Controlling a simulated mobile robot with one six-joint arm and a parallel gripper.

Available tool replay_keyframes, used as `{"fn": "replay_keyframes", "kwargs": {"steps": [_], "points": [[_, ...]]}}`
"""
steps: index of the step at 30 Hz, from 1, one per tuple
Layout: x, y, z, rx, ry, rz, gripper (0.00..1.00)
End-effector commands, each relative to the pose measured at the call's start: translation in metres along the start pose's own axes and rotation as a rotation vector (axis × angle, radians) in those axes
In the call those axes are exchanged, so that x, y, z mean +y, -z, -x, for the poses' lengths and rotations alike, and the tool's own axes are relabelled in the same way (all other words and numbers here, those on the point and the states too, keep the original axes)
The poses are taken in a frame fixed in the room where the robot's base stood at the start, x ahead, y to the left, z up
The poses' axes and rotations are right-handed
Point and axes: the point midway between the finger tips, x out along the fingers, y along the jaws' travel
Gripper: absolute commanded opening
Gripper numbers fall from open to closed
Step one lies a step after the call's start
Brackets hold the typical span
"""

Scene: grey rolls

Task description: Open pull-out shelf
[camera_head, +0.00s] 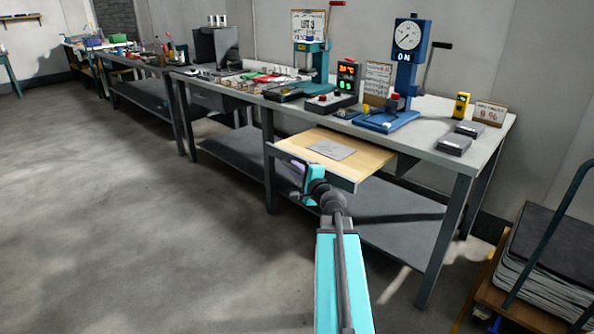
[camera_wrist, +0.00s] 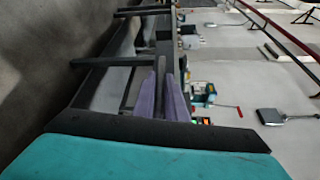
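The pull-out shelf (camera_head: 368,160) sticks out from under the near workbench in the head view. It has a light wood bottom, a thin grey front panel, and a grey sheet (camera_head: 332,149) lying on it. My gripper (camera_head: 299,171) is at the left part of the shelf's front panel. In the wrist view, the purple fingers of my gripper (camera_wrist: 163,90) lie on either side of a thin dark edge, with almost no gap, and look closed on it. The exact contact is small and partly hidden by my wrist in the head view.
The workbench (camera_head: 440,125) carries a blue gauge press (camera_head: 404,75), a teal press (camera_head: 311,60) and small boxes. Its leg (camera_head: 268,160) stands left of the shelf, with a lower shelf (camera_head: 390,210) below. A cart (camera_head: 545,265) stands at right. The floor at left is clear.

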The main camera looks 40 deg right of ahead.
Motion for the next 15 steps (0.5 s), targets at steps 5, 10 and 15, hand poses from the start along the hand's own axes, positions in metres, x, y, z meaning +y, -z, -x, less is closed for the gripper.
{"fn": "replay_keyframes", "kwargs": {"steps": [5,10,15], "points": [[-0.0009,0.0028,0.0003,0.004,0.001,0.000,0.28],[-0.0013,0.0036,0.0005,0.005,0.002,0.000,0.28],[-0.0014,0.0034,0.0029,0.006,0.002,0.000,0.28]]}}
